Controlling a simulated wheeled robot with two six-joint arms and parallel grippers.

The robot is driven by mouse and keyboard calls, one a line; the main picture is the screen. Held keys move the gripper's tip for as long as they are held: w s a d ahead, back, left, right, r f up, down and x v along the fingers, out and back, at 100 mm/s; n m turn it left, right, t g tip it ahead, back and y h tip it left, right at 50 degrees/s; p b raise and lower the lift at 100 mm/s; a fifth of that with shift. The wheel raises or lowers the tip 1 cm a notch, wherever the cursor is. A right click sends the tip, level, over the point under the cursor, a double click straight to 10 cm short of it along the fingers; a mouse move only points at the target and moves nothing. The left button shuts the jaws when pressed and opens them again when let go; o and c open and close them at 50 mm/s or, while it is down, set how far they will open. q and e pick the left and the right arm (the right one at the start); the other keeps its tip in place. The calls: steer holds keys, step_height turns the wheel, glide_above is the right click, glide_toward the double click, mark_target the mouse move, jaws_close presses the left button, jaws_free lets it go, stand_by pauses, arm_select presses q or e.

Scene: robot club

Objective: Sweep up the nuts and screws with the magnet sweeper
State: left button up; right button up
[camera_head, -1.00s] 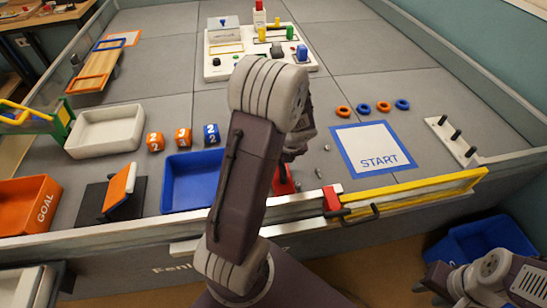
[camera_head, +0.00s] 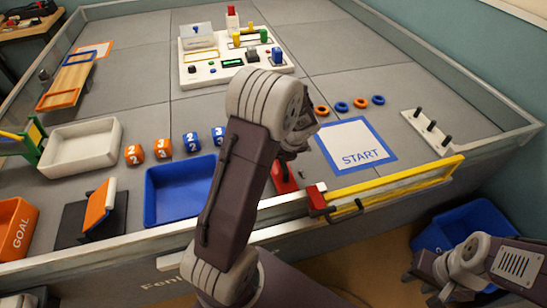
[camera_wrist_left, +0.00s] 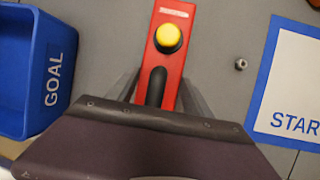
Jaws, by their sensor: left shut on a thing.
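The magnet sweeper (camera_wrist_left: 166,72) is a red bar with a yellow button and a black handle. My left gripper (camera_wrist_left: 158,90) is shut on the handle. In the head view the sweeper's red end (camera_head: 284,177) shows below my left wrist, low over the grey field; I cannot tell if it touches. A small metal nut (camera_wrist_left: 240,64) lies right of the sweeper, apart from it. A small metal piece (camera_head: 303,174) also shows in the head view. My left arm hides other ground there. My right gripper (camera_head: 422,284) is empty at the lower right, fingers apart, off the table.
A blue GOAL tray (camera_head: 180,190) stands left of the sweeper. The START mat (camera_head: 357,147) lies to the right, with several rings (camera_head: 341,107) behind it. A yellow-red gate bar (camera_head: 390,188) runs along the front edge. A control board (camera_head: 232,62) stands at the back.

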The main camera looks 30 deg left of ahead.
arm_select(q)
steer(key=shift+w+d, duration=1.05)
steer(key=shift+w, duration=0.15)
steer(key=shift+w+d+r+p, duration=0.15)
steer(key=shift+r+p, duration=0.05)
steer(key=shift+p, duration=0.2)
steer(key=shift+w+d+p, duration=0.9)
steer(key=shift+w+p, duration=0.2)
steer(key=shift+p, duration=0.15)
steer(key=shift+w+d+p, duration=0.9)
steer(key=shift+w+p, duration=0.15)
steer(key=shift+p, duration=0.2)
steer(key=shift+w+d+p, duration=1.45)
steer(key=shift+w+d, duration=0.05)
steer(key=shift+w, duration=0.25)
steer(key=shift+w+d+f+p, duration=0.1)
steer(key=shift+w+d+p, duration=0.25)
steer(key=shift+w+d, duration=0.25)
steer(key=shift+w, duration=0.2)
steer(key=shift+w+d, duration=0.85)
steer(key=shift+w, duration=0.05)
steer(key=shift+r+p, duration=5.3)
steer(key=shift+r, duration=0.65)
steer(key=shift+c, duration=0.2)
steer(key=shift+a, duration=0.1)
